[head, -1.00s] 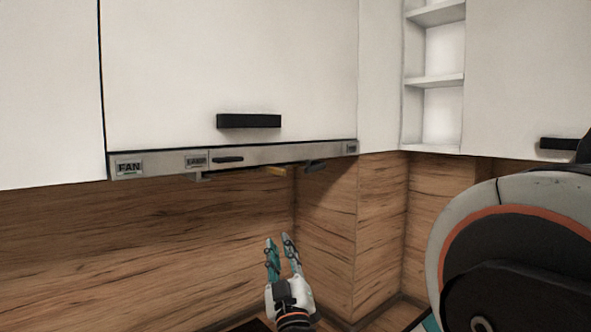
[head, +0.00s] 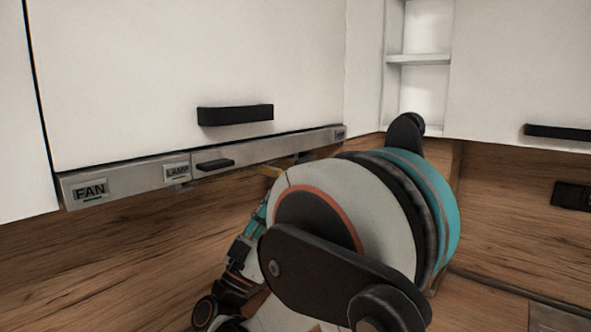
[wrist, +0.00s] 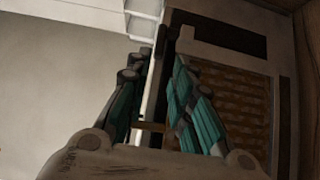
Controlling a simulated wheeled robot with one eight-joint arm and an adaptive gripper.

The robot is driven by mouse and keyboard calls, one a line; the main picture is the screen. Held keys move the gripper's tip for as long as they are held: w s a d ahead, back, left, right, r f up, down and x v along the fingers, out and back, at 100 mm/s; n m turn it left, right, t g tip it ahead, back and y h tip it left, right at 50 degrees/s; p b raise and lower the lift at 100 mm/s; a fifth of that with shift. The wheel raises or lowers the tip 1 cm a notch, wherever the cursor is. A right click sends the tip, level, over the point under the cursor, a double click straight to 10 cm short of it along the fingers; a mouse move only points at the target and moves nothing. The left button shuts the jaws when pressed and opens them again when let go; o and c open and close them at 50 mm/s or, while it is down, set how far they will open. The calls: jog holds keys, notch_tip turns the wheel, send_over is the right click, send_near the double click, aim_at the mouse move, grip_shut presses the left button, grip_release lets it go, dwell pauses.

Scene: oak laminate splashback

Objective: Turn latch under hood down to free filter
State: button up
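The hood's grey front strip (head: 250,150) runs under the white cabinet, with FAN and LAMP labels. A small yellowish piece, likely the latch (head: 270,171), shows just under the strip, partly hidden by my arm. My gripper (wrist: 154,72) points up under the hood, its two teal fingers apart. In the head view only part of it (head: 256,218) shows, below the yellowish piece. In the wrist view the filter (wrist: 235,100) is a brown mesh panel right of the fingers. A short brownish bar shows between the fingers; I cannot tell whether they touch it.
A black handle (head: 235,114) sits on the white cabinet door above the strip. A smaller dark slider (head: 215,164) is on the strip. The wooden splashback (head: 110,270) is behind. Open shelves (head: 420,60) stand at the right. My arm blocks the hood's right underside.

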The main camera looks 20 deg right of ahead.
aim_at(302, 160)
jog(key=x, duration=0.9)
jog(key=shift+w+d+r, duration=0.1)
jog(key=shift+d+r, duration=0.1)
jog(key=shift+r, duration=0.1)
grip_shut()
